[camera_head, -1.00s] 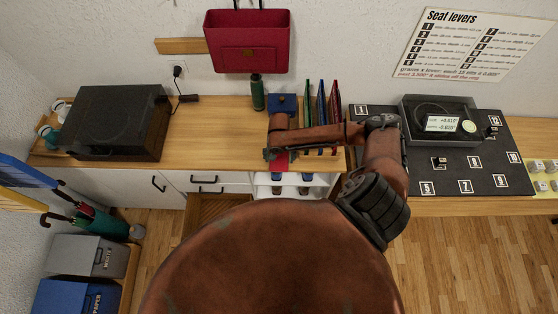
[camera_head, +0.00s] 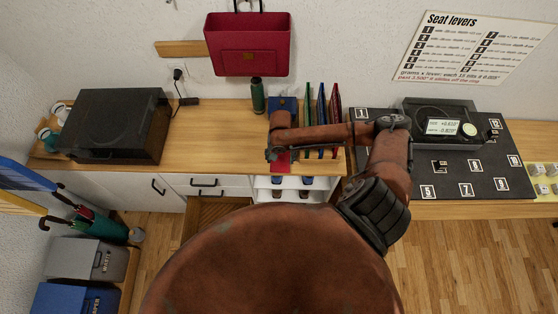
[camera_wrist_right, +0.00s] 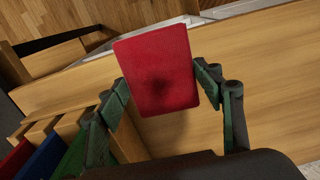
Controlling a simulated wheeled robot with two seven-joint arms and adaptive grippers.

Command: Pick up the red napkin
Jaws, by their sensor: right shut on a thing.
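The red napkin (camera_wrist_right: 158,62) shows in the right wrist view as a red rectangle with rounded corners, held between the two green fingers of my right gripper (camera_wrist_right: 165,86). The fingers touch its left and right edges, and the gripper is shut on it. In the head view the napkin (camera_head: 281,164) shows as a small red patch just below my right gripper (camera_head: 279,152), over the front part of the wooden desk (camera_head: 215,140). How high it is above the desktop is hard to tell. My left gripper is not in view.
Colored upright panels (camera_head: 322,108) stand just right of the gripper, with a blue box (camera_head: 283,103) and green bottle (camera_head: 257,96) behind. A black case (camera_head: 115,120) is at left. A dark numbered mat (camera_head: 460,165) is at right. The desktop between case and gripper is clear.

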